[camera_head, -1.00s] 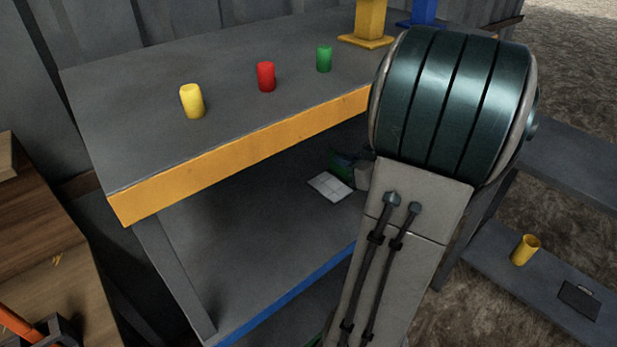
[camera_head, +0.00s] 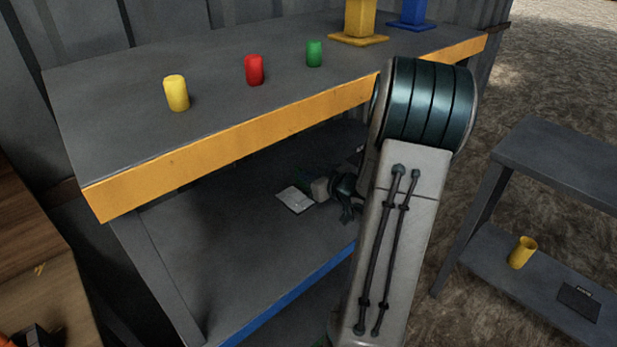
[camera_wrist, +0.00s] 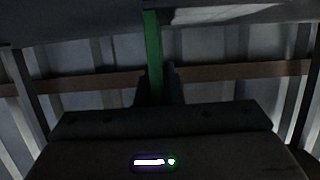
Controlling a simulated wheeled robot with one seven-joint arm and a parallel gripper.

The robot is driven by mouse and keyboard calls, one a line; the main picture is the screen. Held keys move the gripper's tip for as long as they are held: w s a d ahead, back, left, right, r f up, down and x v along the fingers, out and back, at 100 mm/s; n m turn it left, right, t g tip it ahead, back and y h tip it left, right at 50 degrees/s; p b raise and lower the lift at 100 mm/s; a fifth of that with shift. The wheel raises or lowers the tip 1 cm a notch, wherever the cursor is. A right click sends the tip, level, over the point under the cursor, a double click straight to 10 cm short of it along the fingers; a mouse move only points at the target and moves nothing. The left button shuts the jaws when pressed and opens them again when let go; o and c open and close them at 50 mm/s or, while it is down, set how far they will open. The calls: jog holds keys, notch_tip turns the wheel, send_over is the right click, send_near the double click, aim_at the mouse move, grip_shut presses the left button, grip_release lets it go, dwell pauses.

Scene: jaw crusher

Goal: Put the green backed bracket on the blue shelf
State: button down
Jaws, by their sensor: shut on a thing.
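The green backed bracket shows in the wrist view as an upright green strip (camera_wrist: 153,50) with a pale plate at its top right. My gripper (camera_wrist: 156,86) is shut on the green part. In the head view, the bracket's pale plate (camera_head: 294,200) lies flat-side up, over the blue-edged shelf; its green back is dark and hard to make out. My gripper (camera_head: 322,189) is just right of the plate, under the upper top. The blue shelf (camera_head: 225,260) is the lower grey deck with a blue front edge. I cannot tell whether the bracket touches it.
The yellow-edged upper top (camera_head: 130,130) overhangs the shelf, with yellow (camera_head: 176,93), red (camera_head: 254,70) and green (camera_head: 314,53) cylinders on it. A leg (camera_head: 160,275) stands at the shelf's left. The shelf's left part is clear. Another rack (camera_head: 560,165) stands at right.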

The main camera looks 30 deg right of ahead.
jog(key=shift+f, duration=0.15)
jog(key=c, duration=1.6)
grip_release()
jog(key=shift+o, duration=0.2)
jog(key=shift+s+r, duration=0.25)
jog(key=shift+r, duration=0.05)
jog(key=p+v, duration=0.1)
jog(key=v, duration=1)
jog(key=shift+s, duration=0.3)
jog(key=shift+d, duration=0.1)
